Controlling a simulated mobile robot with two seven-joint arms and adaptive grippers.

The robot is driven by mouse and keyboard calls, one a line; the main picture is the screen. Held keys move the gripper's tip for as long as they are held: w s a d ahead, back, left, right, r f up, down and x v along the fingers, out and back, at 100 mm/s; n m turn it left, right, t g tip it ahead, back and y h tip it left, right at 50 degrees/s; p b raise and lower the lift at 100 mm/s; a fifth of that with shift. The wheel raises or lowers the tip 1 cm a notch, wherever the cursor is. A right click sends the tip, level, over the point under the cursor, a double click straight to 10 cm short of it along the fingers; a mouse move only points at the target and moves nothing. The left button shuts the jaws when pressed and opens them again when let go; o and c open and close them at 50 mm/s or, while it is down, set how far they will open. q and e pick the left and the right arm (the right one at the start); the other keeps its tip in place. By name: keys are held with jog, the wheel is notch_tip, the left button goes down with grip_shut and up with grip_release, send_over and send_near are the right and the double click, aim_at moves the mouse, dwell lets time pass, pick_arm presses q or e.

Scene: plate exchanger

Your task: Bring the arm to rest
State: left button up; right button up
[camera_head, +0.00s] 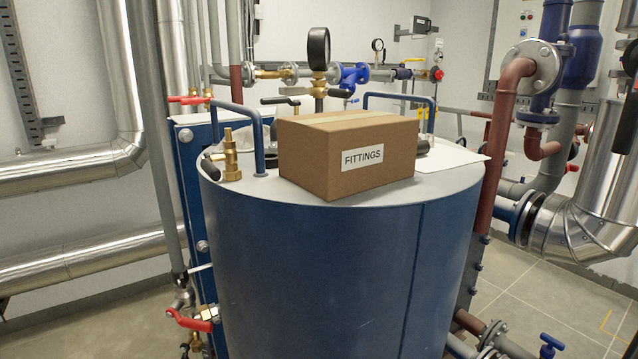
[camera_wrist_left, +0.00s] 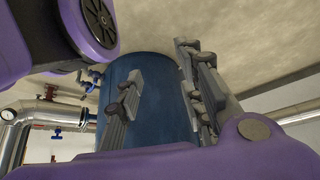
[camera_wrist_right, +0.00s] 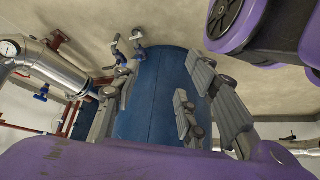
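My left gripper (camera_wrist_left: 158,88) shows in the left wrist view, with its grey fingers apart and nothing between them. The blue tank (camera_wrist_left: 152,108) stands beyond the fingers. My right gripper (camera_wrist_right: 160,92) shows in the right wrist view, with its fingers spread and empty, and the same blue tank (camera_wrist_right: 160,78) behind it. Neither arm nor gripper appears in the head view. I see no contact between either gripper and the tank.
In the head view, a cardboard FITTINGS box (camera_head: 347,150) sits on the blue tank (camera_head: 340,270), beside a brass valve (camera_head: 230,158) and two blue handles. Silver pipes (camera_head: 70,172) run at left. Red and silver pipes and a blue-handled valve (camera_head: 550,345) crowd the right.

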pick_arm(q)
jog(key=w+r+t+p, duration=0.1)
jog(key=w+r+p, duration=0.3)
jog(key=r+p, duration=0.2)
jog(key=w+r+t+p, duration=0.1)
jog(key=w+r+p, duration=0.3)
jog(key=r+p, duration=0.3)
notch_tip(320, 180, up, 4)
jog(key=shift+w+d+f, duration=0.1)
jog(key=shift+w+d, duration=0.15)
pick_arm(e)
jog(key=w+r+t, duration=0.1)
jog(key=w+r, duration=0.3)
jog(key=r, duration=0.4)
jog(key=w+r+t, duration=0.1)
jog(key=w+r, duration=0.3)
jog(key=r, duration=0.4)
jog(key=shift+a+r, duration=0.15)
jog(key=shift+a, duration=0.05)
